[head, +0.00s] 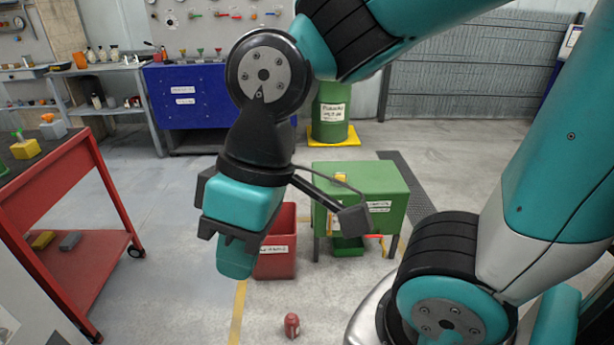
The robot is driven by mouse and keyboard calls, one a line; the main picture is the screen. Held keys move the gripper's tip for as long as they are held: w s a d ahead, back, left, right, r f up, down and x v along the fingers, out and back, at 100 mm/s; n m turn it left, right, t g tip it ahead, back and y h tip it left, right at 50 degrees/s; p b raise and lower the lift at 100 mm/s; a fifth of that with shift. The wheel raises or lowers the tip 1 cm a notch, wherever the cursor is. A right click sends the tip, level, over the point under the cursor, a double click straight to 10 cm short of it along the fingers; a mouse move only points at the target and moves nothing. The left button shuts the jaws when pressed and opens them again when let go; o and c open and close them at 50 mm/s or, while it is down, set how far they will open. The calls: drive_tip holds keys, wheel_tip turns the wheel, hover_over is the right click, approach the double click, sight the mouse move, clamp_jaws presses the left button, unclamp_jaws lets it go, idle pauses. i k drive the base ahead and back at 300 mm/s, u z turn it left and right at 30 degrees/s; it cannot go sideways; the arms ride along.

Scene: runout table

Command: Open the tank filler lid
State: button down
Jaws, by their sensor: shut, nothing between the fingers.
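A green box-shaped tank (388,180) stands on legs right of the picture's middle, with white labels on its front.
A red bin (276,262) stands behind my gripper, left of the tank. A green tray (347,246) is under the tank. A small red object (291,325) is on the floor in front. A red cart (75,220) is at left; a green drum (330,110) stands behind.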

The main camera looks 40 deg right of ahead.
sight(340, 177)
drive_tip(key=i, duration=0.8)
drive_tip(key=z, duration=0.7)
drive_tip(key=i, duration=0.4)
drive_tip(key=z, duration=0.25)
